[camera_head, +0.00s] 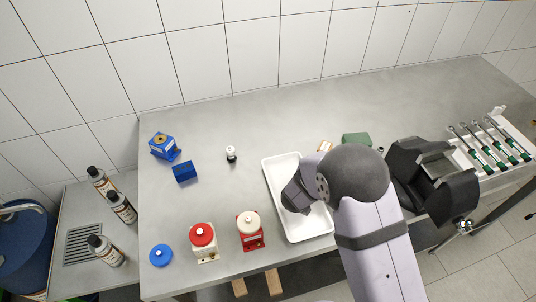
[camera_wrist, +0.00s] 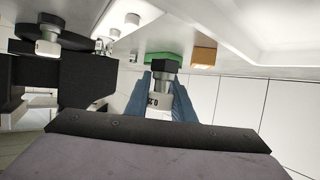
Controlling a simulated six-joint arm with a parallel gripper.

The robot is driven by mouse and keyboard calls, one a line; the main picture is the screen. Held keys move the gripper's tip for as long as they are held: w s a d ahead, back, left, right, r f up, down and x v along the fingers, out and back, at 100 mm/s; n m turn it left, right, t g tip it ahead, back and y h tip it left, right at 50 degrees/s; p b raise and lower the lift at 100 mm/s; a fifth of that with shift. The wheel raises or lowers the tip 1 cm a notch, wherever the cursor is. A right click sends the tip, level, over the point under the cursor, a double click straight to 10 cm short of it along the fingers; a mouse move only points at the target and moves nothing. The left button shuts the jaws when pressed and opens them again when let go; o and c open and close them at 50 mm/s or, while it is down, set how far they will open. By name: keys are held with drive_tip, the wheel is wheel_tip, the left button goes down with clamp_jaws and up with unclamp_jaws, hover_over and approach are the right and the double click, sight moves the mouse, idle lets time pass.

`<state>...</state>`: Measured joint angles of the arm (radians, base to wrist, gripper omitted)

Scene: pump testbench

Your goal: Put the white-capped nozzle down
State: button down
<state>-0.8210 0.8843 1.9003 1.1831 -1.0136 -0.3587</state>
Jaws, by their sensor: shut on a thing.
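The white-capped nozzle (camera_wrist: 160,101) is between the blue fingers of my gripper (camera_wrist: 167,92) in the wrist view. Its white part, with dark printed marks, sits between the fingers. A metal neck and a black hexagonal end (camera_wrist: 165,66) point away from the gripper. The gripper is shut on it. In the head view my arm covers the fingers and the held nozzle, so its height above the table cannot be told there. A small black-and-white nozzle-like part (camera_head: 231,153) stands apart on the grey table (camera_head: 290,120).
A white tray (camera_head: 277,180) lies partly under my arm. A black vise (camera_head: 440,190) and a wrench rack are at the right. A green block (camera_head: 357,139) is behind my arm. Blue blocks, red-and-white pump parts and a blue disc stand at the left. The back middle is clear.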

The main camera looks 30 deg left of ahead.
sight(262, 145)
drive_tip(key=w+a+n+y+b, duration=0.1)
drive_tip(key=a, duration=0.3)
drive_tip(key=a+n+y+b, duration=0.1)
drive_tip(key=a+n+y, duration=0.1)
drive_tip(key=a, duration=0.2)
drive_tip(key=w+a+r+n+y+b, duration=0.1)
drive_tip(key=a+y, duration=0.1)
drive_tip(key=a, duration=0.2)
drive_tip(key=shift+w+a+b, duration=0.35)
drive_tip(key=shift+a+b, duration=0.05)
drive_tip(key=s+a+r+n+g+y+b, duration=0.1)
drive_tip(key=a+r+n+g+y+b, duration=0.1)
drive_tip(key=a, duration=0.5)
drive_tip(key=a+r+n+g+y+b, duration=0.2)
drive_tip(key=a+n+y+b, duration=0.3)
drive_tip(key=a+b, duration=0.1)
drive_tip(key=shift+s+a+r+n+y, duration=0.2)
drive_tip(key=shift+s+a+n+y, duration=0.15)
drive_tip(key=shift+a, duration=0.25)
drive_tip(key=shift+r+b, duration=0.1)
drive_tip(key=shift+b, duration=0.4)
drive_tip(key=shift+f, duration=5)
